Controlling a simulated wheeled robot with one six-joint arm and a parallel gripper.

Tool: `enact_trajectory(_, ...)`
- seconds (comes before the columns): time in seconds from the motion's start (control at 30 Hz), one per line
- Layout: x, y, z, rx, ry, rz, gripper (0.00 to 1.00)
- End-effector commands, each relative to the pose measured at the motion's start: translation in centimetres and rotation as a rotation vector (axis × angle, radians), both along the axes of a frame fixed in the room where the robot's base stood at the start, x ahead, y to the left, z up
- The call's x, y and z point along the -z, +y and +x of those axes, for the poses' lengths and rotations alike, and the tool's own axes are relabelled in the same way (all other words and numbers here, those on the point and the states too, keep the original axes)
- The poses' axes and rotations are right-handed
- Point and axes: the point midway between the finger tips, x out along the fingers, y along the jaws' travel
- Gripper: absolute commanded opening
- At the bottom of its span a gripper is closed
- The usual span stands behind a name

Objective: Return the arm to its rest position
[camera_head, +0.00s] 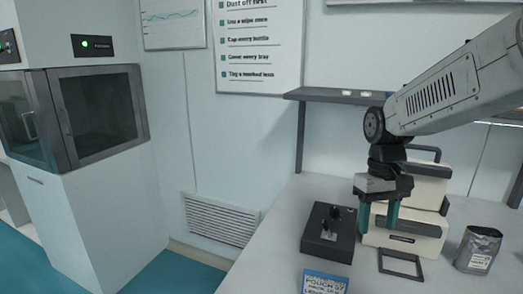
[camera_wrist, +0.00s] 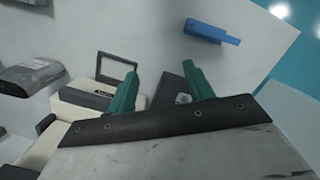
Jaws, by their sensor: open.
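My gripper (camera_head: 378,216) hangs from my arm over the white table (camera_head: 268,250) in the head view, its teal fingers pointing down. In the wrist view my gripper (camera_wrist: 163,92) has its two teal fingers wide apart with nothing held between them. A dark box with knobs (camera_head: 328,232) stands to the left of the fingers. A cream and dark device (camera_head: 405,236) is behind and to the right of them. Part of that device is hidden by my gripper and arm.
A small dark frame (camera_head: 401,264) lies in front of the device. A silver pouch (camera_head: 477,249) stands at the right. A blue labelled item (camera_head: 326,282) is at the front edge. A dark shelf (camera_head: 340,96) runs along the wall behind. A glass-fronted cabinet (camera_head: 98,113) stands left.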

Motion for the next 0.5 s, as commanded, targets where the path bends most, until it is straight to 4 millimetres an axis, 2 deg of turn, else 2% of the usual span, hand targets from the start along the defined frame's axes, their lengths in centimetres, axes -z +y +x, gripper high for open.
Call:
enact_trajectory(0.03, -0.6, -0.1, -2.1, 0.02, -0.009, -0.002, 0.52)
enact_trajectory(0.2, -1.6, -0.5, -8.2, 0.083, -0.032, -0.009, 0.52)
enact_trajectory(0.5, -1.7, -1.0, -17.6, 0.158, -0.105, -0.011, 0.52)
